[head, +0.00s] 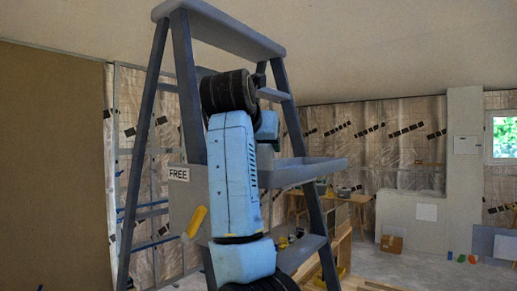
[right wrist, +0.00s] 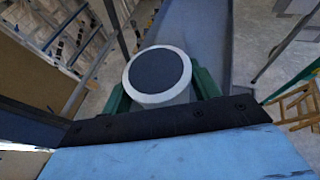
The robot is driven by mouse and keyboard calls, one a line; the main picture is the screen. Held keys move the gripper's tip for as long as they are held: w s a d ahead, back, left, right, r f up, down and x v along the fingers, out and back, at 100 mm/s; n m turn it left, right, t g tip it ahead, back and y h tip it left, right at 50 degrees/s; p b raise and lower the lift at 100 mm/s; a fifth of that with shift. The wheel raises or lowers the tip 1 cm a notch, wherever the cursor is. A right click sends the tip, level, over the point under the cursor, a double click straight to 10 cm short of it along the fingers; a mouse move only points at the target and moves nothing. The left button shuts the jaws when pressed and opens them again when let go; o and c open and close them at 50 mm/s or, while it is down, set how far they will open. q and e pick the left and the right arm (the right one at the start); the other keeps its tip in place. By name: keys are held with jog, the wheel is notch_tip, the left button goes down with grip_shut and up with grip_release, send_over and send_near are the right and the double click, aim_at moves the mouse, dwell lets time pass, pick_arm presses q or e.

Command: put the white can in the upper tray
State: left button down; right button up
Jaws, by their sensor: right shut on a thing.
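The white can (right wrist: 177,96) has a white rim and a dark round top. In the right wrist view it sits between the green fingers of my right gripper (right wrist: 163,90), which is shut on it. In the head view my blue right arm rises in front of the grey stepladder (head: 187,85) and hides the can and the fingers. A grey tray (head: 318,170) juts out to the right from the ladder's middle. A smaller grey ledge (head: 272,94) shows higher up between the legs. My left gripper is not in view.
A panel with a "FREE" label (head: 179,174) and a yellow piece (head: 196,221) is at the ladder's left. A lower step (head: 300,252) has small items near it. A wooden table (head: 355,199) and a white block (head: 410,218) stand behind.

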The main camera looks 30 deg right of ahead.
jog(key=shift+f, duration=0.5)
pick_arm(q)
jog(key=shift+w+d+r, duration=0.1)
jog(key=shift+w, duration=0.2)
pick_arm(e)
jog(key=shift+f, duration=0.2)
jog(key=o, duration=1.1)
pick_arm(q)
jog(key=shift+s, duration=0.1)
pick_arm(e)
jog(key=shift+r, duration=0.15)
